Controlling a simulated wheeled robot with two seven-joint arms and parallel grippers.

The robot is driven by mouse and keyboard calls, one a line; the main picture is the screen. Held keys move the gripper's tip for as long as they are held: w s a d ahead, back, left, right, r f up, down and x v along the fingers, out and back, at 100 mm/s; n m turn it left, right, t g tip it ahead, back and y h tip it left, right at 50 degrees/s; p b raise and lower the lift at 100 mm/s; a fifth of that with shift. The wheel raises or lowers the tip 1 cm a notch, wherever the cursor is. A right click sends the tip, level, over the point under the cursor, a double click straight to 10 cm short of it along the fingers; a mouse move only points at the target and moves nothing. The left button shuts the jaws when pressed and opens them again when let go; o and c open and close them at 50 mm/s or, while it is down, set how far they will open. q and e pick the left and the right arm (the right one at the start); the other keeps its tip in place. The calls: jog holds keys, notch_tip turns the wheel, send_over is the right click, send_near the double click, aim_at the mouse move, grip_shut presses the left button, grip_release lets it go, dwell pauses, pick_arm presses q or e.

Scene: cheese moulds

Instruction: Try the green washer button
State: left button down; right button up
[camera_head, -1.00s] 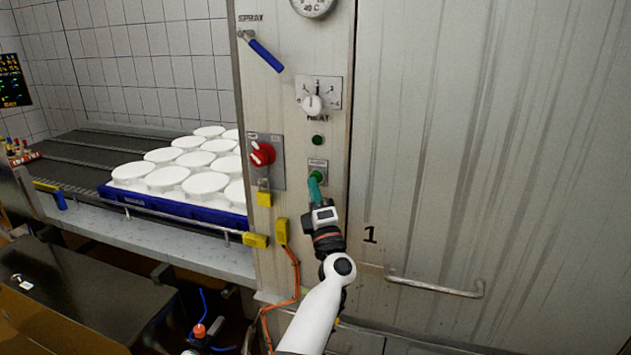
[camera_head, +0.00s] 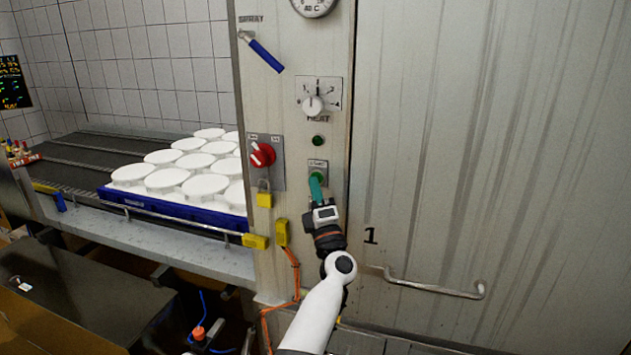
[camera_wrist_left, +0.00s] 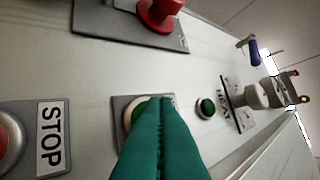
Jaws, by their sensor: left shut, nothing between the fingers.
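The green button (camera_head: 317,173) sits on a small grey plate marked START on the washer's steel panel. In the left wrist view, a sliver of the green button (camera_wrist_left: 137,110) and its pale rim shows past my fingers. My left gripper (camera_head: 315,181) is shut and empty, with its teal fingertips over the button. In the wrist view the gripper (camera_wrist_left: 158,103) covers most of the button. I cannot tell whether the button is pressed in. My right gripper is not in view.
A red STOP button (camera_wrist_left: 8,142) lies beside the green one. A dark green lamp (camera_head: 318,141), a HEAT dial (camera_head: 312,104), a red rotary switch (camera_head: 262,155) and a yellow padlock (camera_head: 264,198) are close by. A blue crate (camera_head: 170,207) of white moulds stands left on the conveyor.

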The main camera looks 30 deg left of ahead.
pick_arm(q)
jog(key=shift+w, duration=0.1)
dwell(0.5)
jog(key=shift+s+d+p, duration=0.2)
jog(key=shift+s+p, duration=0.3)
jog(key=shift+s, duration=0.35)
jog(key=shift+s, duration=0.1)
jog(key=s+p, duration=0.1)
jog(key=s, duration=0.1)
jog(key=s+d+p, duration=0.1)
jog(key=s, duration=0.1)
jog(key=shift+s+d+p, duration=0.1)
jog(key=shift+s+p, duration=0.2)
jog(key=shift+s, duration=0.05)
jog(key=shift+f, duration=0.1)
